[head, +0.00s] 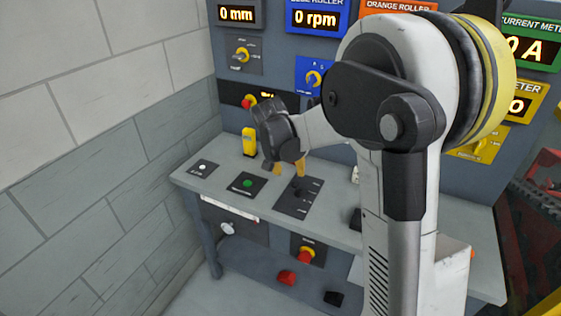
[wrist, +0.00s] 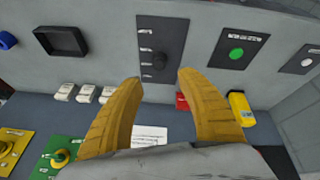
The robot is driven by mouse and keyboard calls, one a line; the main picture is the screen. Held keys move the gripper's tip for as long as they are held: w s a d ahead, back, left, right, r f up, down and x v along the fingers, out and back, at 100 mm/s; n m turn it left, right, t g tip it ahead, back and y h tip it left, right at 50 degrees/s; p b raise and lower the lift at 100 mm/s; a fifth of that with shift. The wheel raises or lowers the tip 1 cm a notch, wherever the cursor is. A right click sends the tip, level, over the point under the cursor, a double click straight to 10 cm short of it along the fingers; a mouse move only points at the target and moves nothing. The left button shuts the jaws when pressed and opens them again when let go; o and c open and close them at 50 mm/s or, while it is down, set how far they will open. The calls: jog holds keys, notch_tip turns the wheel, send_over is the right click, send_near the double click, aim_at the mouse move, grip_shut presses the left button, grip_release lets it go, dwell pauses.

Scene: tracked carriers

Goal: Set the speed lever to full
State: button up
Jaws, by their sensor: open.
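The speed lever appears to be the dark knob (head: 297,187) on a black labelled plate (head: 304,205) on the grey desk top. In the wrist view the round black lever knob (wrist: 159,60) shows near one end of its plate (wrist: 160,32), beside small white marks. My gripper (head: 288,170) is open and hangs just above the lever's plate. In the wrist view my yellow fingertips (wrist: 159,78) point at the lever, with the knob ahead of the gap between them. The fingers appear apart from the knob. The marks are too small to read.
A green button (head: 247,183) and a white button (head: 203,167) lie left of the lever. A yellow block-like item (head: 249,142) stands behind. The upright panel carries knobs, including a blue-plate one (head: 313,78), and displays. A brick wall (head: 80,150) bounds the left.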

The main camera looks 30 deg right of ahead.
aim_at(295, 184)
jog(key=b+x, duration=0.3)
jog(key=x, duration=0.7)
jog(key=shift+f+b, duration=0.3)
jog(key=shift+f, duration=0.1)
grip_shut()
